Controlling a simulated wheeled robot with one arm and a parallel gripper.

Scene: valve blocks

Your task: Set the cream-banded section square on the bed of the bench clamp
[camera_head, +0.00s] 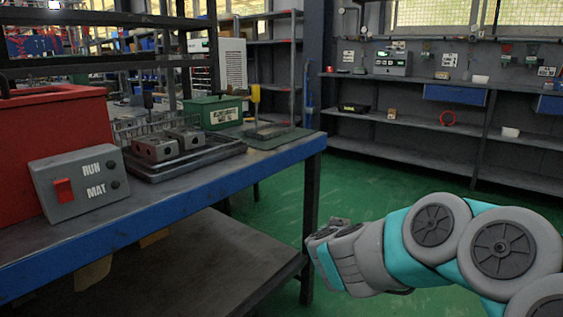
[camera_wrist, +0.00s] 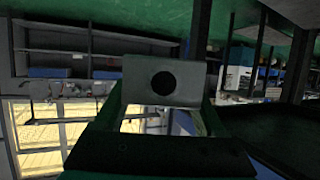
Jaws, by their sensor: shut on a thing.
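My gripper (camera_head: 322,236) is off the right end of the bench, over the floor. It also shows in the wrist view (camera_wrist: 162,100), with green fingers on either side of a pale grey block (camera_wrist: 190,84). It is shut on this block, whose near face has a round dark hole. No cream band can be made out on it. A green-based fixture (camera_head: 283,137) with a yellow upright handle (camera_head: 256,94) stands at the bench's far right corner. It looks like the bench clamp; its bed is too small to make out clearly.
Shelves (camera_head: 420,150) line the back; green floor lies open between.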

